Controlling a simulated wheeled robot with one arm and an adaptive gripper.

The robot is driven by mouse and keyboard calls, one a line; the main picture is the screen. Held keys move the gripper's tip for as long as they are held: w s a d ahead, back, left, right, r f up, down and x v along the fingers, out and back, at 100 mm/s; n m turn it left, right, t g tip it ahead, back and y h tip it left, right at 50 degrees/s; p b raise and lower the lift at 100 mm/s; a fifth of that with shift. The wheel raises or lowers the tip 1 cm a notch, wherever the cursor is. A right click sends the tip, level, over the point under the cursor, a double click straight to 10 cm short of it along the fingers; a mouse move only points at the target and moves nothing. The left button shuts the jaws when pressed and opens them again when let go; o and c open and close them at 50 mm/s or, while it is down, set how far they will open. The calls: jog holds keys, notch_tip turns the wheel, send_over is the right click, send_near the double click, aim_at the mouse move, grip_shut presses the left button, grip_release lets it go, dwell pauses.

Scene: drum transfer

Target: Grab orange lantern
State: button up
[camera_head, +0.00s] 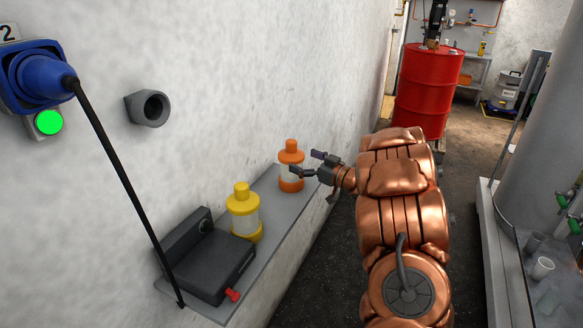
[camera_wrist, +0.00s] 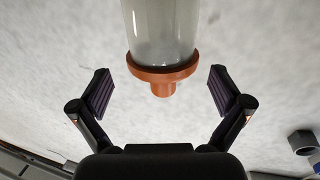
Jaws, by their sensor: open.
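The orange lantern (camera_head: 291,168) stands upright on the far end of a grey wall shelf in the head view. It has an orange cap, a pale clear body and an orange base. My gripper (camera_head: 303,170) is right beside it, overlapping its edge in that view. In the wrist view the lantern (camera_wrist: 165,72) appears upside down, between and beyond the two fingertips. The fingers of my gripper (camera_wrist: 160,92) are spread wide on either side, with gaps between them and the lantern. Contact is not visible.
A yellow lantern (camera_head: 243,213) and a dark grey box (camera_head: 206,262) with a red knob stand nearer on the shelf (camera_head: 272,220). A black cable (camera_head: 122,185) hangs from a blue plug on the wall. A red drum (camera_head: 428,90) stands at the back.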

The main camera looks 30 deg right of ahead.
aim_at(291, 155)
jog(key=x, duration=0.1)
jog(key=p+x, duration=0.1)
jog(key=x, duration=0.1)
jog(key=shift+w+a+r, duration=0.15)
jog(key=shift+a+r, duration=0.05)
jog(key=shift+r, duration=0.05)
jog(key=shift+w+a+f+p, duration=0.15)
jog(key=shift+w+p, duration=0.15)
jog(key=shift+w, duration=0.2)
jog(key=c, duration=1.2)
jog(key=shift+c, duration=0.7)
